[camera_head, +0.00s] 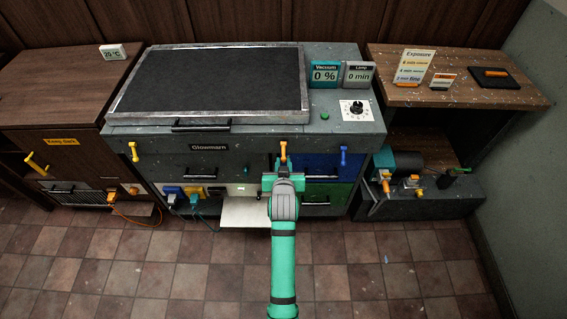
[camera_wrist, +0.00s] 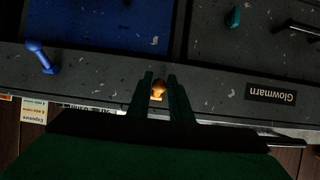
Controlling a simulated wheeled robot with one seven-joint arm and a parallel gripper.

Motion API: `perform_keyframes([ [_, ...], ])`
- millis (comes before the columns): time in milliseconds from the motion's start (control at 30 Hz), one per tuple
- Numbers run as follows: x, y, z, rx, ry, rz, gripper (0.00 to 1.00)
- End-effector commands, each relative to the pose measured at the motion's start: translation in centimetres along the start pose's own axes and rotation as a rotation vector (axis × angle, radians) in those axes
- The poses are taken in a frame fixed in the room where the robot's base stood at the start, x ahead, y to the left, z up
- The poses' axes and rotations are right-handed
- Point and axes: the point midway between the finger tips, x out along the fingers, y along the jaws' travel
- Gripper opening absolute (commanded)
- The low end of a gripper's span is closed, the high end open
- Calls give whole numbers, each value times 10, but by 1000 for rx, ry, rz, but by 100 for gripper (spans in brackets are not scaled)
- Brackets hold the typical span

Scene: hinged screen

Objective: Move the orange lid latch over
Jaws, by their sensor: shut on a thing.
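The orange lid latch (camera_head: 283,150) stands upright on the front edge of the dark speckled cabinet, below the lid with the black panel (camera_head: 215,80). My gripper (camera_head: 284,172) is at the latch, in front of the cabinet. In the wrist view, its two dark fingers (camera_wrist: 160,80) are on either side of the orange latch (camera_wrist: 159,90) and shut on it. The latch's lower part is hidden by the gripper in the head view.
The lid's black handle (camera_head: 201,125) is left of my gripper. A blue drawer (camera_head: 322,165) and a green drawer (camera_head: 325,198) lie to its right. A pale tray (camera_head: 245,212) sticks out low. A wooden bench (camera_head: 455,92) stands at right; the tiled floor in front is clear.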

Motion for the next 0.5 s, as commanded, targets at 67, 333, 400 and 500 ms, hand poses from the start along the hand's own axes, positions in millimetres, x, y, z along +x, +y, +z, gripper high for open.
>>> perform_keyframes([
  [67, 4, 0, 5, 0, -6, -1, 6],
  [333, 11, 0, 11, 0, -4, 0, 6],
  [400, 11, 0, 11, 0, -4, 0, 6],
  [500, 11, 0, 11, 0, -4, 0, 6],
])
